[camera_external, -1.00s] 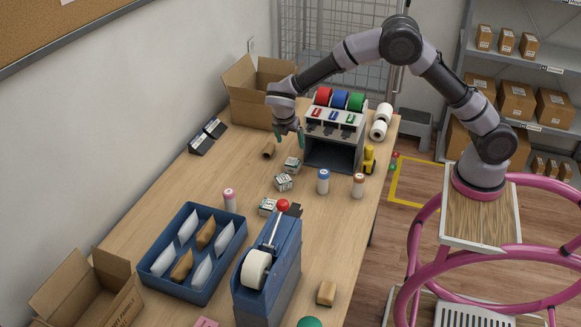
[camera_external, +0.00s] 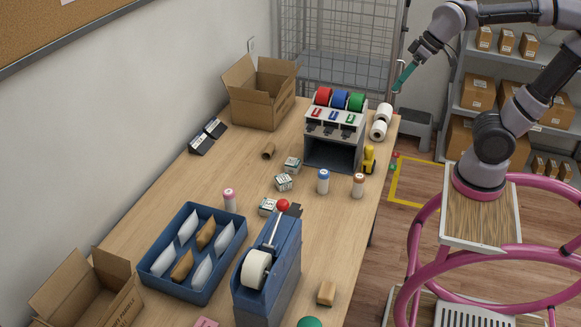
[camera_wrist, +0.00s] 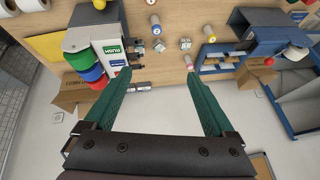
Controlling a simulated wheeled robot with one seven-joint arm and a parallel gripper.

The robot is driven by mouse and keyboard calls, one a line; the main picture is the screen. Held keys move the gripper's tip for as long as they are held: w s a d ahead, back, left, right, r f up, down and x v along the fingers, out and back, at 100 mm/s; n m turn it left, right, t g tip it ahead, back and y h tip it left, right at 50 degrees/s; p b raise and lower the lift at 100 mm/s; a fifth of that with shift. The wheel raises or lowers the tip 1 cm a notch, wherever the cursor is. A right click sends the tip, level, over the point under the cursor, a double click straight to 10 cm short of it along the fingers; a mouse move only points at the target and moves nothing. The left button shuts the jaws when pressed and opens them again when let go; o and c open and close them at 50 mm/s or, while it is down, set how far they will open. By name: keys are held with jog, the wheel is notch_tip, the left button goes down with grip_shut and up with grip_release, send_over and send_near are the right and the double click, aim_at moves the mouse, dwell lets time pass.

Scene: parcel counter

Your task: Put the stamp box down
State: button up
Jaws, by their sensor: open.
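Three small white boxes with green and dark markings, which look like stamp boxes, rest on the wooden table: one by the dispenser (camera_external: 291,164), one just in front of it (camera_external: 283,183), and one beside the tape machine (camera_external: 267,206). I cannot tell which one the task means. Two of them show in the wrist view, one at the middle (camera_wrist: 158,45) and one to its right (camera_wrist: 185,43). My gripper (camera_external: 402,82) is raised off the table's right far side, well apart from the boxes. Its teal fingers (camera_wrist: 159,75) are spread wide with nothing between them.
A grey dispenser with red, blue and green rolls (camera_external: 336,130) stands at the back. Capped bottles (camera_external: 323,182) stand near the boxes. A blue tray of packets (camera_external: 158,262) and a blue tape machine (camera_external: 270,265) are in front. Open cartons (camera_external: 262,105) sit at the table's ends.

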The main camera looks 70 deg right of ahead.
jog(key=s+m, duration=0.1)
jog(key=s, duration=0.1)
jog(key=s+m+t, duration=0.1)
jog(key=s, duration=0.1)
jog(key=s+m, duration=0.1)
jog(key=s, duration=0.1)
jog(key=shift+a+f, duration=0.35)
